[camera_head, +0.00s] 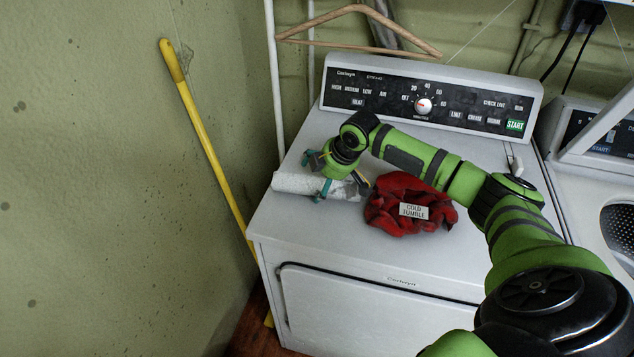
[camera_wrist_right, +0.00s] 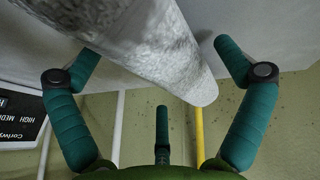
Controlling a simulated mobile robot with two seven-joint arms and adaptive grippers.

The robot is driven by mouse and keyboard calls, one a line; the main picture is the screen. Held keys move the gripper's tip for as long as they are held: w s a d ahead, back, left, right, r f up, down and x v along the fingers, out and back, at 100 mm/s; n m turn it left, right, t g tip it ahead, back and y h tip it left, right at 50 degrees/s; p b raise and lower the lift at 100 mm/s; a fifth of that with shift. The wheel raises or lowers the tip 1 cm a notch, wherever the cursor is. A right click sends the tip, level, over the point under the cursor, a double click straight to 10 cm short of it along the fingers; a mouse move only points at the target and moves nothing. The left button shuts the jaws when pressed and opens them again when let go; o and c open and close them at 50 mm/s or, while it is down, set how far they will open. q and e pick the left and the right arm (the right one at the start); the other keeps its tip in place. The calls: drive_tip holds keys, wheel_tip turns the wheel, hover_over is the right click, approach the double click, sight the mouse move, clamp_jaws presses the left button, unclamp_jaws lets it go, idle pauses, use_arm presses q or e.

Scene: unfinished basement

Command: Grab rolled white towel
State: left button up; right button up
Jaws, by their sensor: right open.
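The rolled white towel (camera_head: 300,184) lies on the left part of the top of the white dryer (camera_head: 330,240). My right gripper (camera_head: 316,172) is over the towel, and its wrist hides part of the roll's back side. In the right wrist view the towel (camera_wrist_right: 150,45) runs between the two spread teal fingers of the gripper (camera_wrist_right: 157,50). The fingers are open, with visible gaps on both sides of the roll near its end. My left gripper is not in view.
A crumpled red cloth (camera_head: 385,208) with a "COLD TUMBLE" label lies right of the towel, under my right forearm. The control panel (camera_head: 430,100) rises behind. A yellow pole (camera_head: 205,140) leans at the left wall, and a wooden hanger (camera_head: 355,12) hangs above.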

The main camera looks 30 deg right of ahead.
drive_tip(key=shift+s+r, duration=0.1)
drive_tip(key=shift+s, duration=0.05)
drive_tip(key=c, duration=1.2)
